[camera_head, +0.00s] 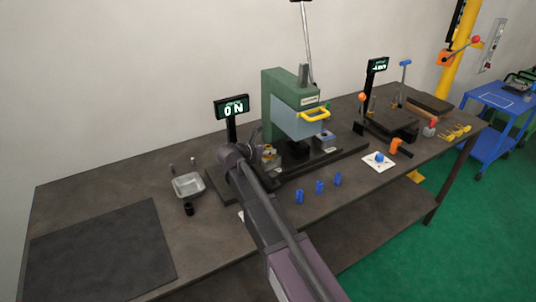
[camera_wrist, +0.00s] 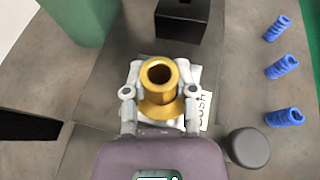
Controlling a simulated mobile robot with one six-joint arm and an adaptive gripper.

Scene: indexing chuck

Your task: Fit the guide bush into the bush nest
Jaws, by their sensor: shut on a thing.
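The guide bush is a brass, flanged ring-shaped part (camera_wrist: 158,84), seen from above with its bore open, in the wrist view. My gripper (camera_wrist: 158,92) is shut on it, one grey finger on each side. In the head view the gripper (camera_head: 267,155) is beside the green press, with a small brass patch of the bush (camera_head: 270,151) showing. A white card lettered "BUSH" (camera_wrist: 206,112) lies below the bush, partly covered.
Several blue ribbed cylinders (camera_head: 319,187) stand at the front right. A dark round disc (camera_wrist: 248,148) lies right of my gripper. A metal tray (camera_head: 188,185) and dark mat (camera_head: 100,250) are left.

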